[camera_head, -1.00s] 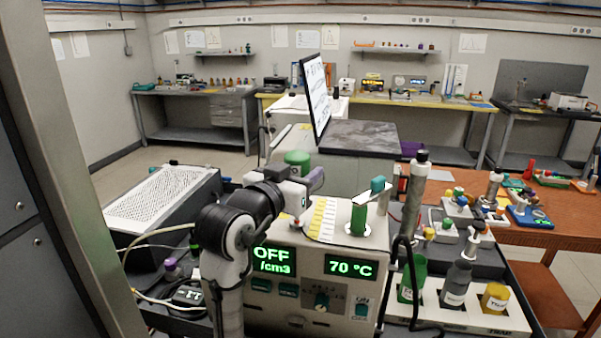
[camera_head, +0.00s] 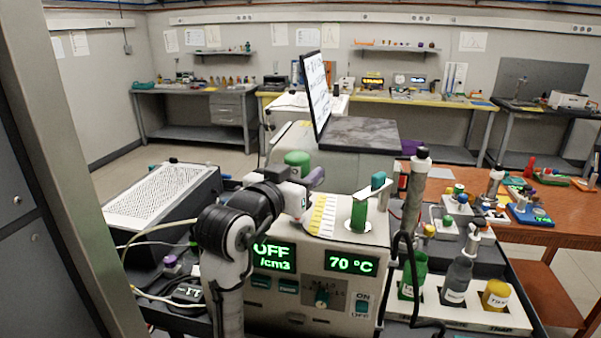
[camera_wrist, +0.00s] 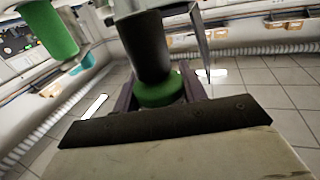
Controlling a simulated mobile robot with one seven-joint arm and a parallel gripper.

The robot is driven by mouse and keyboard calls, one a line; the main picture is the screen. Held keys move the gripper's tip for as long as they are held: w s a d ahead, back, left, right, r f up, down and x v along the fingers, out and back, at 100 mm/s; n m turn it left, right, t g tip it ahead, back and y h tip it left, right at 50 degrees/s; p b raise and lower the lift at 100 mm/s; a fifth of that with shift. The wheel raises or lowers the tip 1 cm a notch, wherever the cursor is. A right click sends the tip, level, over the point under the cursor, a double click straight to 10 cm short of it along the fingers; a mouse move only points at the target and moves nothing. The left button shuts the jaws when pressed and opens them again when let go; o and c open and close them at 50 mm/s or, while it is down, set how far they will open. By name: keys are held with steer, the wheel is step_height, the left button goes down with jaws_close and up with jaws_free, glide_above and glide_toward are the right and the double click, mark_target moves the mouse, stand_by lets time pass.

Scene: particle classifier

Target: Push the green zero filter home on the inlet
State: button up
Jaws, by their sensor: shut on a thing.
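The green zero filter (camera_head: 297,159) stands upright in my gripper (camera_head: 312,180), its green top showing above the fingers in the head view. In the wrist view, purple fingers (camera_wrist: 160,88) are shut on it. Its green end (camera_wrist: 160,94) and a dark cylinder (camera_wrist: 146,45) in line with it show there. My gripper is over the left part of the beige instrument (camera_head: 385,232). The inlet is hidden behind my gripper and arm in the head view, so I cannot tell how far the filter sits on it.
A rack with bottles (camera_head: 460,318) is at the right. A perforated box (camera_head: 165,200) is at the left.

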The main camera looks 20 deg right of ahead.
steer(key=shift+f+b, duration=0.6)
steer(key=shift+f, duration=0.3)
steer(key=shift+f, duration=0.35)
steer(key=o, duration=1.1)
steer(key=shift+a+b, duration=0.1)
steer(key=shift+b, duration=0.2)
steer(key=b+v, duration=0.3)
steer(key=v, duration=1)
steer(key=shift+s+a+r, duration=0.1)
steer(key=shift+s+a, duration=0.15)
